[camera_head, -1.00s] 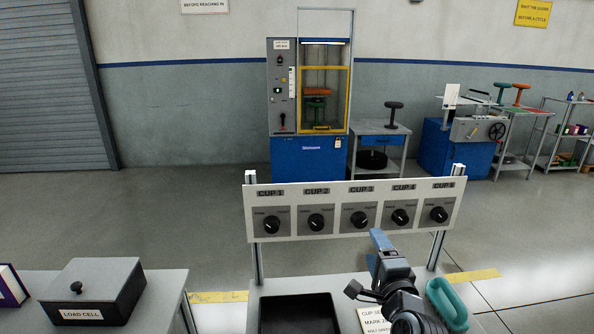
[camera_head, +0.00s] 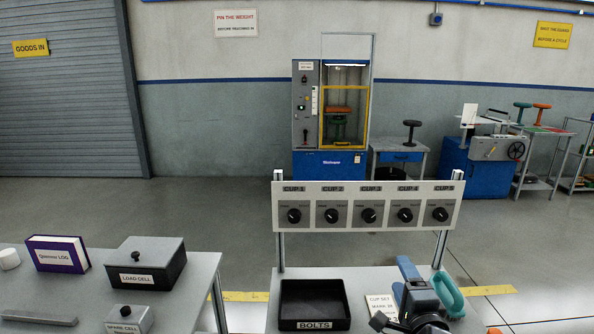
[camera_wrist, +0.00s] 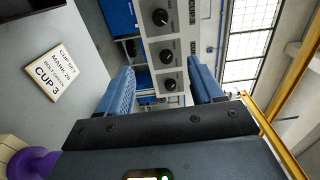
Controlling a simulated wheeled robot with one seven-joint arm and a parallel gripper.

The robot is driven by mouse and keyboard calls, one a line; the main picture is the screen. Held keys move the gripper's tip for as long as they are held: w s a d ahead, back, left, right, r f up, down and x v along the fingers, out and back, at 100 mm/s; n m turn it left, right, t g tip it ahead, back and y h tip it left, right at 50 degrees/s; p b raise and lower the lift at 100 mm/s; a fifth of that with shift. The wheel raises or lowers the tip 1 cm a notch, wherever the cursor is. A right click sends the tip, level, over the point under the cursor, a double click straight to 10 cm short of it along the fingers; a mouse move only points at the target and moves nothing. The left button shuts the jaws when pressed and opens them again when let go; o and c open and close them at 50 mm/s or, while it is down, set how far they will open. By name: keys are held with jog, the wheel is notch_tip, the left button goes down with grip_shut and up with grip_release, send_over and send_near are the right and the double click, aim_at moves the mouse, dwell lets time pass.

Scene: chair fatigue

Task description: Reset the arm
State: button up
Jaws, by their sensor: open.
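My gripper (camera_wrist: 160,88) shows in the wrist view with its two blue fingers spread apart and nothing between them. In the head view my gripper (camera_head: 408,272) is at the lower right, over the table below the cup panel, with its fingers pointing up the picture. The cup panel (camera_head: 368,194) with a row of black knobs stands upright beyond it. The panel's knobs (camera_wrist: 167,52) also show beyond the fingers in the wrist view.
A black bolts tray (camera_head: 315,303) and a cup set card (camera_head: 383,306) lie left of my gripper. The card also shows in the wrist view (camera_wrist: 52,76). A left table (camera_head: 92,290) holds boxes and a purple log. Open floor (camera_head: 215,235) lies beyond.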

jog(key=s+d+f+n, duration=0.2)
jog(key=s+n, duration=0.2)
jog(key=s, duration=0.6)
jog(key=s+d+f+n+g, duration=0.1)
jog(key=s+d+f+n, duration=0.15)
jog(key=s, duration=0.65)
jog(key=s+d+f+n, duration=0.25)
jog(key=s+n, duration=0.25)
jog(key=s, duration=0.5)
jog(key=s+a+r+n, duration=0.2)
jog(key=s+r, duration=0.1)
jog(key=s, duration=0.5)
jog(key=s+a+r+n+g, duration=0.1)
jog(key=s+a+r+n, duration=0.1)
jog(key=s, duration=0.6)
jog(key=s+a+r+n+g, duration=0.1)
jog(key=s+a+r, duration=0.3)
jog(key=s, duration=0.4)
jog(key=shift+r+n, duration=0.35)
jog(key=shift+n, duration=0.3)
